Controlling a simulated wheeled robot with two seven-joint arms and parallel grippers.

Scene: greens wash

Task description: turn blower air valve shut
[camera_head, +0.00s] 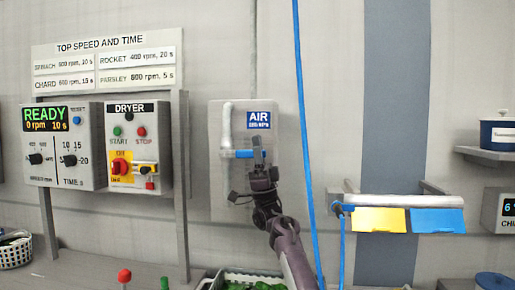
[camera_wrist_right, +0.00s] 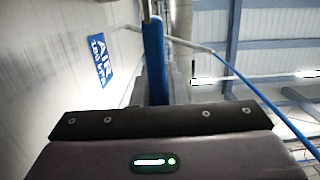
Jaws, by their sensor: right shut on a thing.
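The air valve's blue lever (camera_head: 243,153) sits on a pale pipe (camera_head: 227,125) on a grey wall panel, below the blue AIR sign (camera_head: 259,121). In the head view the lever lies about level, pointing right from the pipe. My right gripper (camera_head: 258,155) is at the lever's right end, shut on it. In the right wrist view the blue lever (camera_wrist_right: 154,60) runs up from the gripper, and the AIR sign (camera_wrist_right: 102,60) is to its left. The fingers partly hide the lever's end. My left gripper is not in view.
A blue hose (camera_head: 303,120) hangs just right of my right arm. The dryer control box (camera_head: 140,178) is to the left. A rail with yellow (camera_head: 378,220) and blue (camera_head: 438,221) tags is to the right. A basket of greens (camera_head: 250,279) is below.

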